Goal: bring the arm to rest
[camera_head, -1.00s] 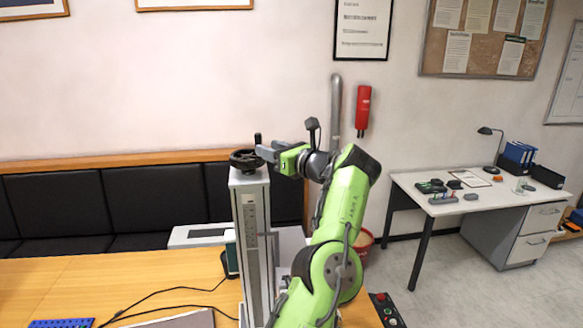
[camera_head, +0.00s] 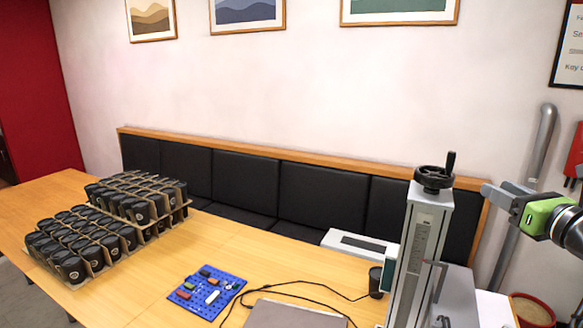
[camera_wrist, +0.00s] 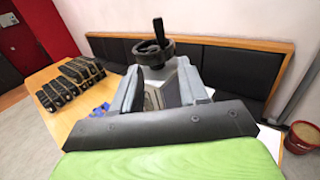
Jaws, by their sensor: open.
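My gripper (camera_head: 502,193) is raised at the right of the head view, its jaws pointing left. It is open and empty. The laser marker's grey column (camera_head: 418,250) stands on the wooden table with a black handwheel (camera_head: 434,178) and crank on top. In the head view the handwheel lies just left of my fingertips, with a visible gap. In the wrist view the handwheel (camera_wrist: 152,52) shows ahead, just beyond my two grey fingers (camera_wrist: 160,84). Most of my arm is outside the head view.
Trays of black cups (camera_head: 110,222) stand at the table's left. A blue pegboard (camera_head: 206,291) with small parts, a laptop-like grey slab (camera_head: 295,315) and loose cables lie in front. A black padded bench (camera_head: 310,195) runs along the wall. A red bucket (camera_wrist: 301,137) stands on the floor at right.

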